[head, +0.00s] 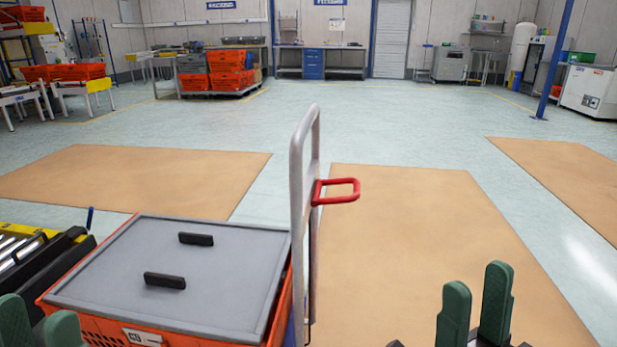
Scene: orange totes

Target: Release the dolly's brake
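The dolly's upright grey handle frame (297,190) stands in the middle of the head view. A red loop lever (340,190), which looks like the brake lever, sticks out from it to the right. An orange tote (190,340) with a grey lid (180,270) and two black grips sits left of the frame. My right gripper (474,300) is at the lower right, its green fingers apart and empty, below and right of the red lever. My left gripper (38,325) is at the lower left corner, fingers apart, beside the tote. The dolly's wheels are hidden.
A roller conveyor (30,250) with black and yellow edges lies at the left. Tan floor mats (420,240) and open floor spread ahead and right. Stacked orange totes (228,70), workbenches and a blue post (556,60) stand farther back.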

